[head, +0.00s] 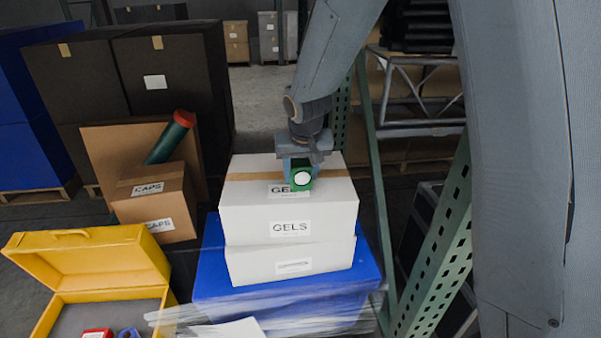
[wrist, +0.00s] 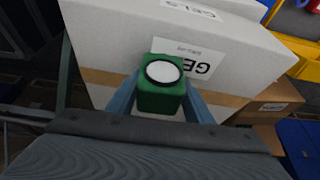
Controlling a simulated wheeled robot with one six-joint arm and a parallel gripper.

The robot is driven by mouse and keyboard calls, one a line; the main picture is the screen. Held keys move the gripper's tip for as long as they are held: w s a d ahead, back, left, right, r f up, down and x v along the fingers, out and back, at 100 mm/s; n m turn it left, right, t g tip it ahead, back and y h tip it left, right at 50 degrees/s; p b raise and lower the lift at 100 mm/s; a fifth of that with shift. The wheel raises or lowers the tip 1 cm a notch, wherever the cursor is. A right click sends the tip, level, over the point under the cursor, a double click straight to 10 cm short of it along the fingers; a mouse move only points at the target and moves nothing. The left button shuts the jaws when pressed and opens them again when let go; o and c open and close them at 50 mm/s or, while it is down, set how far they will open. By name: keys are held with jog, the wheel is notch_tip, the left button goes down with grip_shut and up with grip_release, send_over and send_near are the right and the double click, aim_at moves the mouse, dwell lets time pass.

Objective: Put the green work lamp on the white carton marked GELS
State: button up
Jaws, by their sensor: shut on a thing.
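The green work lamp (head: 301,179) has a round white face. My gripper (head: 299,172) is shut on it, and the lamp (wrist: 160,88) shows between both blue fingers in the wrist view. The lamp is over the top of the white carton marked GELS (head: 288,221), near the middle and partly in front of the top label. The carton (wrist: 110,45) fills much of the wrist view under the lamp. I cannot tell whether the lamp's base touches the carton top. The carton stands on another white carton (head: 291,263).
The cartons stand on a blue, film-wrapped tote (head: 215,262). A yellow open case (head: 90,262) is at the lower left. Brown CAPS cartons (head: 154,195) and a green tube with a red end (head: 171,140) stand left. A green rack upright (head: 436,245) is close on the right.

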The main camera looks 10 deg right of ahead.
jog(key=shift+f, duration=0.15)
jog(key=o, duration=1.2)
jog(key=v, duration=1.2)
jog(key=s+d+f+g, duration=0.1)
jog(key=s+d+f, duration=0.2)
jog(key=s, duration=0.4)
jog(key=s+d+f+g, duration=0.2)
jog(key=s+d+f, duration=0.1)
jog(key=s+d, duration=0.3)
jog(key=s+d+f+m+g, duration=0.1)
jog(key=s+d+f, duration=0.2)
jog(key=s, duration=0.7)
jog(key=shift+s+d+f, duration=0.1)
jog(key=shift+d, duration=0.6)
